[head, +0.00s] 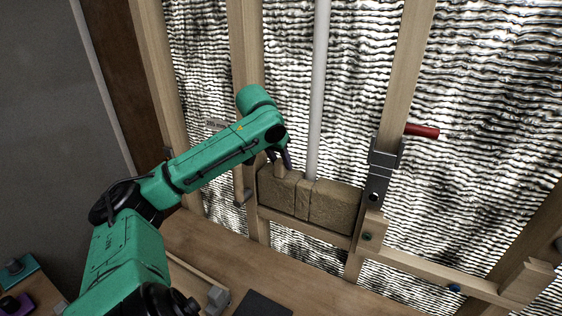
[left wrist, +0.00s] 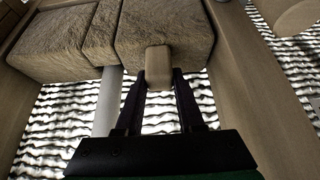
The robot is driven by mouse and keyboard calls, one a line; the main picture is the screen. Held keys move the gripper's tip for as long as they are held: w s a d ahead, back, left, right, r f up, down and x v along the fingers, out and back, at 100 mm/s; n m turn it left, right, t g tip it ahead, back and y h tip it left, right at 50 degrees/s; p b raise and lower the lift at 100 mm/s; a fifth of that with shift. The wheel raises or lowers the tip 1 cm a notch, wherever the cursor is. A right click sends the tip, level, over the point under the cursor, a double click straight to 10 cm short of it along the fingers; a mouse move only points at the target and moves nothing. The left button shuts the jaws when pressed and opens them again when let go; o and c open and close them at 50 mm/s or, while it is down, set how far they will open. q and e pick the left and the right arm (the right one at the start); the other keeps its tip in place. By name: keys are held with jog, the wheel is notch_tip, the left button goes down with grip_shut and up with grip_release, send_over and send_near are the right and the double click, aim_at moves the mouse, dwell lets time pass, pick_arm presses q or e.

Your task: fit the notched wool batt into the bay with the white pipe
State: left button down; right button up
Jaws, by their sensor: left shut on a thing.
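The brown wool batt (head: 335,203) sits low in the bay between two wooden studs, along the top of a wooden crosspiece. A vertical slot, the notch, splits its face left of the middle. The white pipe (head: 318,90) runs down the bay and meets the batt's top at the notch; how deep it lies in there is hidden. In the left wrist view the pipe (left wrist: 107,105) also meets the batt (left wrist: 55,48) at the slot. My left gripper (head: 282,168) is shut on the tab (left wrist: 158,66) on the batt's left part. My right gripper is not in view.
A grey clamp (head: 379,180) with a red handle (head: 422,131) is on the right stud (head: 408,60), close to the batt's right end. The left stud (head: 246,50) stands beside my gripper. A wooden bench (head: 215,250) with a dark flat piece (head: 262,304) lies below.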

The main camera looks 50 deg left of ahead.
pick_arm(q)
jog(key=shift+f+b, duration=0.35)
jog(key=shift+f, duration=0.05)
dwell(0.9)
jog(key=shift+c, duration=2.2)
grip_release()
jog(key=v, duration=1.4)
jog(key=shift+s+r, duration=0.2)
jog(key=shift+s, duration=0.05)
